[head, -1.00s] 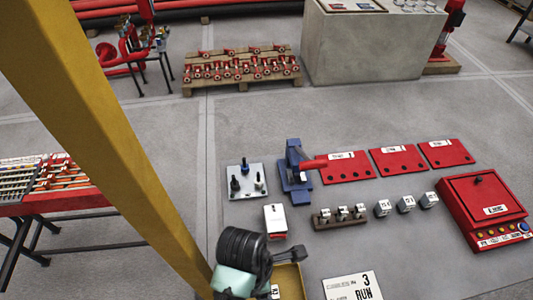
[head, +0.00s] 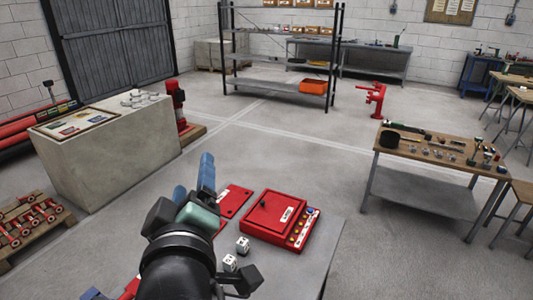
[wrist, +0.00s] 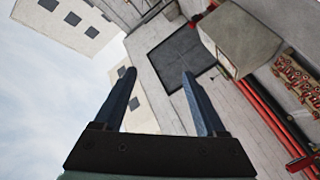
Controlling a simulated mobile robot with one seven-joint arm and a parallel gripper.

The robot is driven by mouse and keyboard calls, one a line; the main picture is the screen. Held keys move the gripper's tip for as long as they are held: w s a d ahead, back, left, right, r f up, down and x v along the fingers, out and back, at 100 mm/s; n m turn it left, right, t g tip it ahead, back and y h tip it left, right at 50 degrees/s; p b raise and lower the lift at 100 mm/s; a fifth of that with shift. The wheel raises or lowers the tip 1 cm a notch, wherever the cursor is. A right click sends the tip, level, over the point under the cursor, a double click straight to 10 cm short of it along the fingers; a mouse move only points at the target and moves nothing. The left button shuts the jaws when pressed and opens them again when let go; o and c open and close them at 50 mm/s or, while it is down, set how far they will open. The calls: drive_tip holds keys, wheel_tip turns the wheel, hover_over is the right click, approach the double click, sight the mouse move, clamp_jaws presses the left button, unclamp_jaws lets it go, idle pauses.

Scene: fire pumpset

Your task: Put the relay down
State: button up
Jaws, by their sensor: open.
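Two small white relay-like cubes with dark markings, one farther (head: 243,246) and one nearer (head: 230,263), stand on the grey table just right of my arm in the head view. I cannot tell which one is the task's relay. My gripper (head: 194,182) is raised above the table with its blue fingers pointing up and away. In the wrist view my gripper (wrist: 158,75) has its fingers spread apart with nothing between them. My arm hides much of the table's left part.
A red control box (head: 270,212) with buttons sits right of the cubes. A red plate (head: 234,201) lies behind my arm. Bare grey tabletop (head: 310,268) is clear at right. A concrete block (head: 105,140) stands on the floor at left, a wooden workbench (head: 440,150) at right.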

drive_tip(key=s+d+r+m+t+h, duration=0.1)
drive_tip(key=s+d+r+m+t, duration=0.2)
drive_tip(key=r, duration=0.6)
drive_tip(key=s+d+r+m+t+h, duration=0.1)
drive_tip(key=s+d+r+m+t, duration=0.3)
drive_tip(key=r, duration=0.5)
drive_tip(key=s+d+r+m+t+h, duration=0.2)
drive_tip(key=s+d+r+m+t, duration=0.1)
drive_tip(key=r, duration=0.6)
drive_tip(key=d+m+t, duration=0.1)
drive_tip(key=d+m, duration=0.1)
drive_tip(key=d, duration=0.1)
drive_tip(key=shift+s+d, duration=0.25)
drive_tip(key=shift+d, duration=0.05)
drive_tip(key=shift+c, duration=0.2)
